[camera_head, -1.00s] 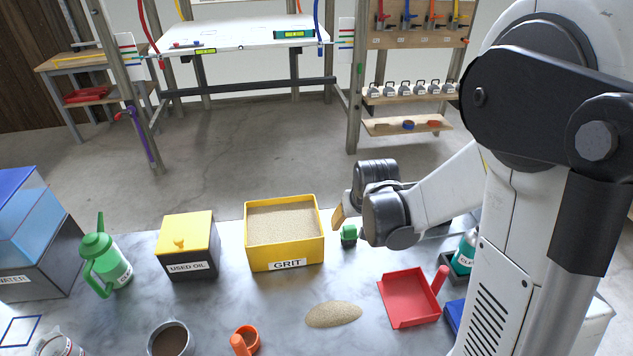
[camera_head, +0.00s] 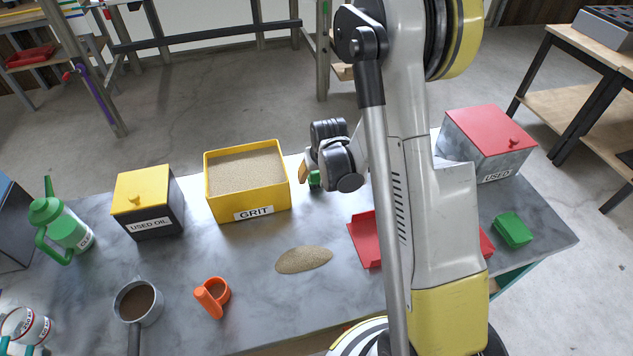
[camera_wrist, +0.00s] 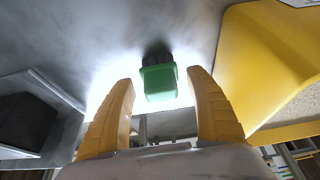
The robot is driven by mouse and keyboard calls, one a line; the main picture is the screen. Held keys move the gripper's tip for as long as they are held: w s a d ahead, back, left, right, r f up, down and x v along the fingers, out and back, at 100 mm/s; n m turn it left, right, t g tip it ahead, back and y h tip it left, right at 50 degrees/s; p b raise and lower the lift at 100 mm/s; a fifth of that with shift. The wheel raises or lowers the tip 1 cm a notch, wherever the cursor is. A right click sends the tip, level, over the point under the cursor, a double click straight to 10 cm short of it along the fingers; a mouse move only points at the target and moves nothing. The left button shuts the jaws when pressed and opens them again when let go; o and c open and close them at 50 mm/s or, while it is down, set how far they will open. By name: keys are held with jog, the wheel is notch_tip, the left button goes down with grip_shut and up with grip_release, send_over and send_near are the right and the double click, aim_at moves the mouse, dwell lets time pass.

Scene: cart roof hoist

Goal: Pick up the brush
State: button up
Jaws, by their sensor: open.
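The brush (camera_head: 314,181) appears as a small green thing just right of the grit box on the grey table, partly hidden by my wrist. In the wrist view, the green brush part (camera_wrist: 159,82) with dark bristles behind it lies between and slightly beyond the fingertips. My gripper (camera_wrist: 160,78) is open, with one yellow finger on each side of the brush and a gap on both sides. In the head view, my gripper (camera_head: 304,170) is low beside the brush, and its fingers show only in part.
The yellow grit box (camera_head: 248,198) stands close left of my gripper and fills the wrist view's right side. A sand pile (camera_head: 304,259) and red dustpan (camera_head: 365,240) lie nearer. A red-lidded bin (camera_head: 485,140) and green block (camera_head: 513,229) are at right.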

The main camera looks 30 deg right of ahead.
jog(key=shift+w+f, duration=0.3)
jog(key=shift+f, duration=0.35)
jog(key=shift+r, duration=0.1)
jog(key=c, duration=1.3)
jog(key=shift+o, duration=0.2)
